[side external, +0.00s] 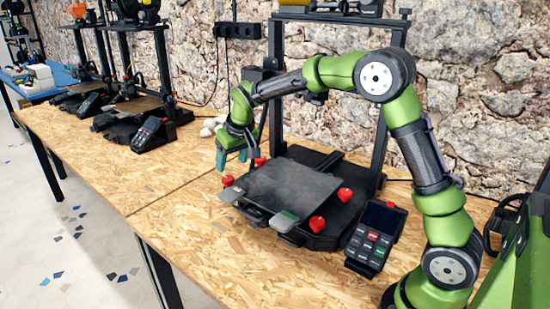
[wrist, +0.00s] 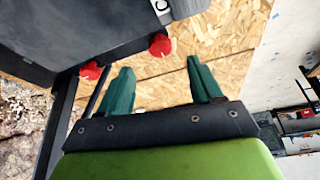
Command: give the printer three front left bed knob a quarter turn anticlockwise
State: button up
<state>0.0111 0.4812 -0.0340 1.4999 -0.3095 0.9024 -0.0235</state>
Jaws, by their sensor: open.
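The nearest printer has a dark flat bed (side external: 290,185) with red knobs at its corners; I see no number on it. Its front left knob (side external: 227,181) sticks out at the bed's left corner, and in the wrist view it is the red knob (wrist: 160,45) nearer the grey clip. The rear left knob (side external: 260,162) also shows in the wrist view (wrist: 90,71). My gripper (side external: 232,160) is open and empty, fingers pointing down, above and behind the front left knob. In the wrist view my gripper (wrist: 160,76) has that knob beyond its fingertips, roughly centred between them, apparently not touching.
The printer's upright frame (side external: 278,90) stands behind the bed. A keypad unit (side external: 372,238) sits to its right. A grey clip (side external: 231,195) is at the bed's front edge, close to the front left knob. Other printers (side external: 130,110) stand farther left. The wooden table (side external: 165,190) left of the bed is clear.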

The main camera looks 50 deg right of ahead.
jog(key=d+v, duration=0.1)
jog(key=v, duration=1)
jog(key=s+a+f+y, duration=0.1)
jog(key=s+a+f, duration=0.1)
jog(key=s, duration=0.8)
jog(key=s+a+f+m+t+y, duration=0.1)
jog(key=s+a, duration=0.3)
jog(key=s, duration=0.7)
jog(key=shift+s+f+m+y, duration=0.2)
jog(key=shift+f+m+y, duration=0.1)
jog(key=shift+f+y, duration=0.15)
jog(key=shift+t, duration=0.9)
jog(key=s, duration=0.1)
jog(key=s+r, duration=0.1)
jog(key=s, duration=0.2)
jog(key=shift+s+a+r, duration=0.35)
